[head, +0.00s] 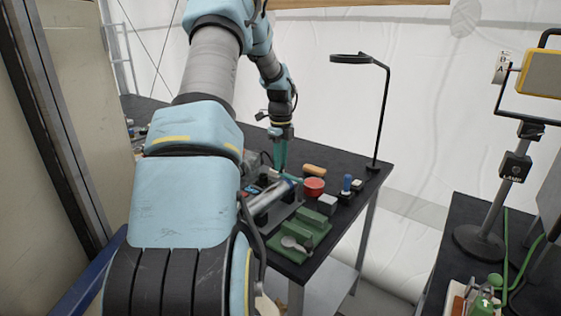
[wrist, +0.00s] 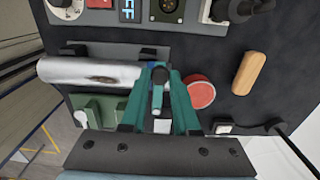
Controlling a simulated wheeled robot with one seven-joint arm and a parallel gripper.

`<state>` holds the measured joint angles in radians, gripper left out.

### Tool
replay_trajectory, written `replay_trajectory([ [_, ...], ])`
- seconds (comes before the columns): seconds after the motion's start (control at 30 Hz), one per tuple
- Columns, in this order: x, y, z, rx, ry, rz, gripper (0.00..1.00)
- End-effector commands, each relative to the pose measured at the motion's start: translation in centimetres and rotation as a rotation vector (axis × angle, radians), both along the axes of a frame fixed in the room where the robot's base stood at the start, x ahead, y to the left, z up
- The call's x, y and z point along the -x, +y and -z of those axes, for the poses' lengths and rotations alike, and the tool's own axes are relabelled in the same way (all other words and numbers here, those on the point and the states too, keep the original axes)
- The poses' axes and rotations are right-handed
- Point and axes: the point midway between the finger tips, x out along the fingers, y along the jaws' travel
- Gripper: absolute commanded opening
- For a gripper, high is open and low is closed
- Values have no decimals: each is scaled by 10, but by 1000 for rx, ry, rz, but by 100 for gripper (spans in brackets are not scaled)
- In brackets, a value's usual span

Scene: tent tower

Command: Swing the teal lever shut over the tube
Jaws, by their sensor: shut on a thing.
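The silver tube (wrist: 90,72) lies in its dark holder at the left of the wrist view. It also shows in the head view (head: 268,197), partly behind my arm. My gripper (wrist: 160,82) reaches down at the tube's right end, its teal fingers close together around a narrow part of the lever. The teal lever (head: 289,177) shows only as a small piece under my gripper in the head view. The fingers hide most of it, and its exact angle cannot be told.
A red round container (wrist: 200,92) stands close to the right finger. An orange-tan bar (wrist: 249,73) lies further right. A green block fixture (head: 300,235) sits near the table's front edge. A black ring lamp (head: 375,110) stands at the table's back right.

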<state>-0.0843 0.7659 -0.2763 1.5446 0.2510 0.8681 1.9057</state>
Motion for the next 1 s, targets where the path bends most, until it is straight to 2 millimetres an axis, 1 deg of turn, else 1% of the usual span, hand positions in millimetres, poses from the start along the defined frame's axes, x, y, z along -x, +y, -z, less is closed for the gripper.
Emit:
replay_trajectory([
  [0.03,-1,-2,-1,3,-5,3,0],
  [0.07,-1,-2,-1,3,-5,2,32],
  [0.3,-1,-1,-1,2,-4,1,59],
  [0.53,-1,-1,0,1,-3,0,59],
  [0.67,-1,-1,-6,1,-4,0,59],
  [0.77,-2,0,-19,0,-7,0,59],
  [1.0,-2,-1,-66,2,-8,-1,59],
])
